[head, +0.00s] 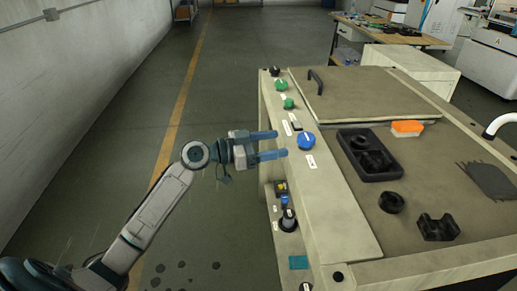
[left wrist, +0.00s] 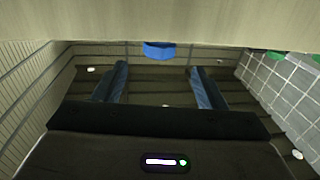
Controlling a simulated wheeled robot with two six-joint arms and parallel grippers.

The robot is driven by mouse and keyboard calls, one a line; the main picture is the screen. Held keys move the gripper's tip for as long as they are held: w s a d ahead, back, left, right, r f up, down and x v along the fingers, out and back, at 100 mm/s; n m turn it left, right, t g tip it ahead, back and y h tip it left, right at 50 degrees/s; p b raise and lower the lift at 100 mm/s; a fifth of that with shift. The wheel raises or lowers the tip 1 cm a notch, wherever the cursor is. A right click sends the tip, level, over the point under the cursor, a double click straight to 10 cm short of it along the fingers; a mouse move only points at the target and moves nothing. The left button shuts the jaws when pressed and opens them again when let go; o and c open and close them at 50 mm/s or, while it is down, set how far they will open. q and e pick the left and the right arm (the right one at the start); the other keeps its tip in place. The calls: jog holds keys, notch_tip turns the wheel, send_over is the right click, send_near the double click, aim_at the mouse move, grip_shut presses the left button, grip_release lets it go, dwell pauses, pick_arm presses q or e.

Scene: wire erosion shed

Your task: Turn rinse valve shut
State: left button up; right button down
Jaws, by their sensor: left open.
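A round blue knob (head: 306,140) with a pale pointer line sits on the sloping cream front panel of the machine; it fits the rinse valve, but its label is too small to read. My left gripper (head: 280,144) is open and empty just left of the knob, its two blue fingers pointing toward it, apart from it. In the left wrist view the blue knob (left wrist: 159,50) shows at the top, centred between and beyond the open fingers (left wrist: 159,72). My right gripper is not in view.
Green knobs (head: 281,85) and a black knob sit farther up the panel. A yellow-and-black switch (head: 281,187) and a black-and-blue control (head: 288,218) are lower down. A black tray (head: 366,167), an orange-white block (head: 406,128) and black parts lie on the machine top.

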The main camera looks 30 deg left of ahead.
pick_arm(q)
jog(key=shift+b+v, duration=0.45)
jog(key=shift+v, duration=1.45)
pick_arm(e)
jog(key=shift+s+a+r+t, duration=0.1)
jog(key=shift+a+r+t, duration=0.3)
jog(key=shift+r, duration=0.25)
